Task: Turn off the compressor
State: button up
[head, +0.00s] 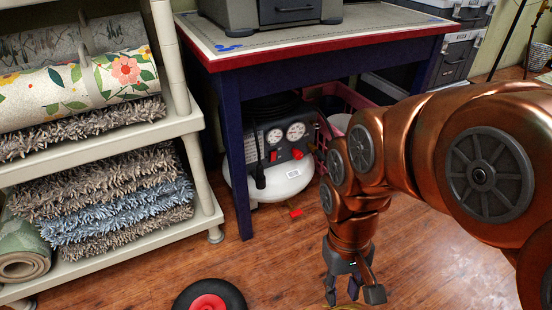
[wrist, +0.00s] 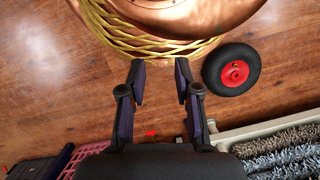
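The compressor (head: 272,178) stands on the floor under the blue table in the head view. It has a white rounded tank, a dark panel with two round gauges (head: 285,133), and red knobs below the gauges. A small red part (head: 296,212) shows on or just above the floor in front of it. My gripper (head: 353,292) hangs low, right of and nearer than the compressor, pointing down and touching nothing that I can see. In the wrist view my gripper (wrist: 158,75) has its two fingers spread apart with only wooden floor and a basket edge beyond them.
The blue table (head: 240,150) has a leg left of the compressor. A shelf (head: 110,145) with rolled rugs stands at left. A pink crate (head: 350,97) sits behind my arm. A black wheel with a red hub (head: 208,299) and a yellow woven basket (wrist: 125,30) are near me.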

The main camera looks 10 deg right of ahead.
jog(key=r+p, duration=0.3)
jog(key=r, duration=0.1)
jog(key=r+p, duration=0.7)
jog(key=r, duration=0.1)
jog(key=shift+s+d, duration=0.25)
jog(key=shift+s, duration=0.15)
grip_shut()
jog(key=shift+s+a+r+g+p, duration=0.2)
jog(key=shift+s+p, duration=0.15)
jog(key=shift+s, duration=0.15)
jog(key=shift+s+a+r+g+p, duration=0.1)
jog(key=shift+s+g+p, duration=0.15)
jog(key=shift+s, duration=0.2)
